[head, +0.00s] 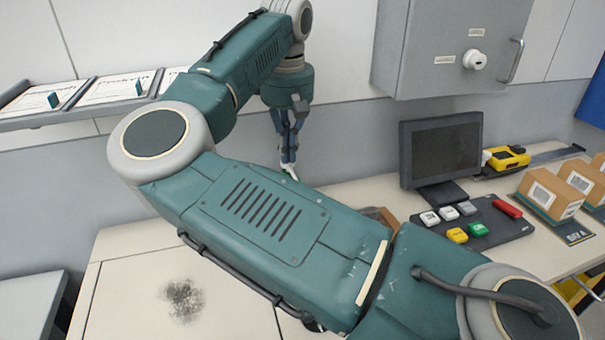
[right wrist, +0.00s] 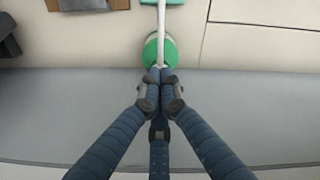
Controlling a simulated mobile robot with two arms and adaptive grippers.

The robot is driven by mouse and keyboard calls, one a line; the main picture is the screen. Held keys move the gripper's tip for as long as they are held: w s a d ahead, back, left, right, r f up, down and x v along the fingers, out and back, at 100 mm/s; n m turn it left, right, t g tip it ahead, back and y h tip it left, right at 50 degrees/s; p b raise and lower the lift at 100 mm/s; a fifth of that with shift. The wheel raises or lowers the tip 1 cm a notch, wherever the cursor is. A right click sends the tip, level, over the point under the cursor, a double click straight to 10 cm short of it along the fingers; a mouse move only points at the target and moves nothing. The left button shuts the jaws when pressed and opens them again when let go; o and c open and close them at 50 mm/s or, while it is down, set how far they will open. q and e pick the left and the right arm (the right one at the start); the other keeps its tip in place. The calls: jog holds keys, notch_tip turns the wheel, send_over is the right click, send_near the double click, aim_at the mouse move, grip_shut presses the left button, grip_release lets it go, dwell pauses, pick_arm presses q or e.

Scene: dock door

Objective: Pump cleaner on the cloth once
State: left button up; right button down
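The cleaner bottle shows from above in the right wrist view as a green round body (right wrist: 152,52) with a long white nozzle (right wrist: 161,25) pointing to the top of the picture. My right gripper (right wrist: 160,80) has its fingers drawn together right at the near end of the nozzle; whether they touch it I cannot tell. In the head view the right gripper (head: 287,162) points down at the back of the counter, with a bit of green and white bottle (head: 290,172) under it. A teal patch (right wrist: 177,2), perhaps the cloth, is cut off at the top edge. My left gripper is out of view.
My right arm hides much of the counter (head: 110,245), which has a dark smudge (head: 183,300). A monitor (head: 441,155), a button panel (head: 475,222), a yellow tool (head: 507,158) and boxes (head: 550,192) stand right. A grey cabinet (head: 425,70) hangs above.

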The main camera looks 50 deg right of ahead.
aim_at(291, 168)
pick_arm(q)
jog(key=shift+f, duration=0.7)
pick_arm(e)
jog(key=f, duration=0.1)
jog(key=s+f, duration=0.1)
jog(key=f, duration=0.2)
jog(key=shift+s+a+f, duration=0.2)
jog(key=shift+a, duration=0.2)
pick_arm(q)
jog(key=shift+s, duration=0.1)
pick_arm(e)
jog(key=shift+s+r, duration=0.1)
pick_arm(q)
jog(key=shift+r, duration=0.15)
pick_arm(e)
jog(key=shift+r, duration=0.15)
jog(key=shift+s+r+g+p, duration=0.1)
jog(key=shift+r+g+p, duration=0.35)
jog(key=shift+r, duration=0.6)
jog(key=shift+r+p, duration=0.4)
jog(key=shift+p, duration=0.05)
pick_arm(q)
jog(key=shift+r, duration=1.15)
pick_arm(e)
jog(key=shift+w+d+r, duration=0.1)
jog(key=shift+w+d, duration=0.1)
jog(key=shift+w, duration=0.3)
jog(key=shift+t, duration=0.25)
